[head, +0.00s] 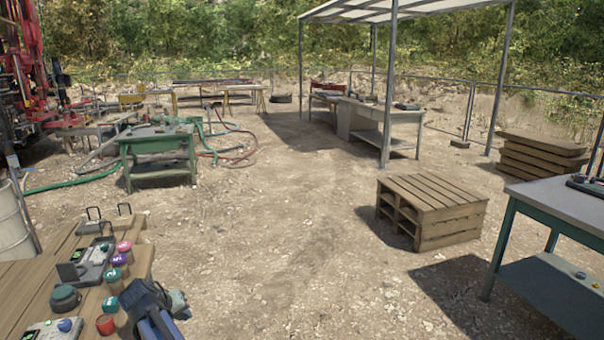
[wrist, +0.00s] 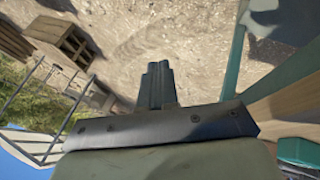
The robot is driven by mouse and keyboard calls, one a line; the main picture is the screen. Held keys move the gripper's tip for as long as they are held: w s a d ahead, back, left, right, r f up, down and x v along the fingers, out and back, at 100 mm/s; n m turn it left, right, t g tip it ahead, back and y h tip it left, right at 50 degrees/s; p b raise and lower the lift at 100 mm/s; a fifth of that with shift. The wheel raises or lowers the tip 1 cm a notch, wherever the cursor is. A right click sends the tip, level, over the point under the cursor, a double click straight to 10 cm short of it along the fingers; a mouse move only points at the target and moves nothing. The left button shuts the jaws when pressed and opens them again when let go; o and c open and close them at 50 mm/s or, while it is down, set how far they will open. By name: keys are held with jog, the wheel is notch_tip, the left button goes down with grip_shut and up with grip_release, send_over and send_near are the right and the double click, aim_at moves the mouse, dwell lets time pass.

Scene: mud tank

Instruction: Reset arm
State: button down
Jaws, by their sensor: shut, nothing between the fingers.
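My gripper (wrist: 158,68) shows in the wrist view with its two dark fingers together and nothing between them. Open dirt ground lies beyond the fingertips, and they touch nothing that I can see. In the head view a dark and blue part of my arm (head: 152,312) shows at the bottom edge, beside the right end of the wooden table (head: 25,283). The fingers cannot be made out clearly there.
Several small colored-lid jars, such as a green one (head: 65,297) and a red one (head: 105,324), stand on the wooden table close to my arm. A pallet stack (head: 432,208) and a green-legged table (head: 530,215) stand to the right. The middle ground is clear.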

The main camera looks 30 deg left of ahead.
jog(key=w+d+f+m+g+h, duration=0.1)
jog(key=w+d+f, duration=0.3)
jog(key=w+d, duration=0.5)
jog(key=w+d+f+m+g+h, duration=0.15)
jog(key=w+d+f, duration=0.25)
jog(key=d, duration=0.9)
jog(key=w+d+f+m+g, duration=0.15)
jog(key=w+d+f, duration=0.25)
jog(key=w+d, duration=0.5)
jog(key=s+d+f+m+g, duration=0.1)
jog(key=d+f+m, duration=0.25)
jog(key=d, duration=1.45)
jog(key=s+d+f+m+g, duration=0.15)
jog(key=d+f, duration=0.35)
jog(key=d, duration=1.3)
jog(key=s+d+f+m+y, duration=0.25)
jog(key=s+d, duration=0.45)
jog(key=d, duration=0.5)
jog(key=s+f+g, duration=0.2)
jog(key=s+f, duration=0.5)
jog(key=s, duration=0.3)
jog(key=s+f+g, duration=0.3)
jog(key=s+f, duration=0.4)
jog(key=s, duration=0.2)
jog(key=s+f+g+h, duration=0.1)
jog(key=s+f+g, duration=0.1)
jog(key=s+f, duration=0.5)
jog(key=s, duration=0.3)
jog(key=shift+s, duration=0.35)
